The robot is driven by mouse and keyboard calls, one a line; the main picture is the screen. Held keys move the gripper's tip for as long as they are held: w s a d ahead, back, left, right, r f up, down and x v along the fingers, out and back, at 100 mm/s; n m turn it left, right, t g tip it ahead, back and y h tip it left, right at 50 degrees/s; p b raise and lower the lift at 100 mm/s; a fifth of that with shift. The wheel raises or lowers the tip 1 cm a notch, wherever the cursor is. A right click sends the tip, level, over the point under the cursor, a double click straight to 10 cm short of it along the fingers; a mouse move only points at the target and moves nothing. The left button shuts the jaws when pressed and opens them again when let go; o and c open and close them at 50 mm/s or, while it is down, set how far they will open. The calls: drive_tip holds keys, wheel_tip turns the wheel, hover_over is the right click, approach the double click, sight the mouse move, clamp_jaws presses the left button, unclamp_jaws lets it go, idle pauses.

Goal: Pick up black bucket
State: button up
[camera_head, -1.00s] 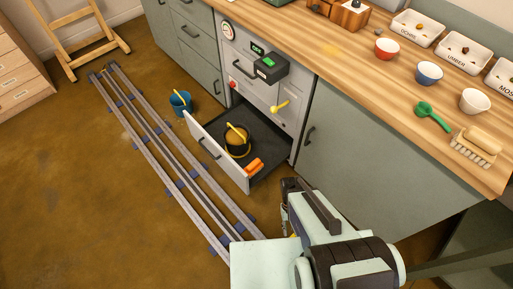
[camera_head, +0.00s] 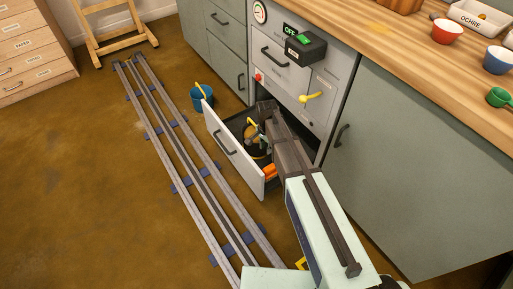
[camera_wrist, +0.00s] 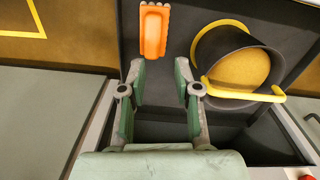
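The black bucket (camera_head: 258,151) stands in the open drawer (camera_head: 226,148). It has a yellow handle and ochre-coloured contents, and is partly hidden by my arm in the head view. In the wrist view the bucket (camera_wrist: 228,42) is at the upper right, with its handle lying across the near side of its rim. My gripper (camera_wrist: 161,68) is open and empty, its two fingers apart, to the left of the bucket in that view. In the head view the gripper is over the drawer, close to the bucket, and its fingers are hard to make out.
An orange object (camera_wrist: 153,30) lies in the drawer ahead of my fingers. Drawer walls and the cabinet front (camera_head: 290,85) close in around my gripper. A blue bucket (camera_head: 201,97) stands on the floor beyond the drawer, beside floor rails (camera_head: 183,160). A yellow lever (camera_head: 311,97) juts from the cabinet.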

drive_tip(key=w+a+r+m+b, duration=0.2)
drive_tip(key=w+a+r+m, duration=0.35)
drive_tip(key=w+m, duration=0.25)
drive_tip(key=m+b, duration=0.2)
drive_tip(key=b, duration=0.2)
hover_over(255, 148)
drive_tip(key=shift+t, duration=0.4)
wheel_tip(255, 148, down, 13)
drive_tip(key=shift+r, duration=0.1)
drive_tip(key=shift+f+b, duration=1.15)
drive_tip(key=shift+f, duration=1.5)
clamp_jaws()
drive_tip(key=shift+r, duration=0.1)
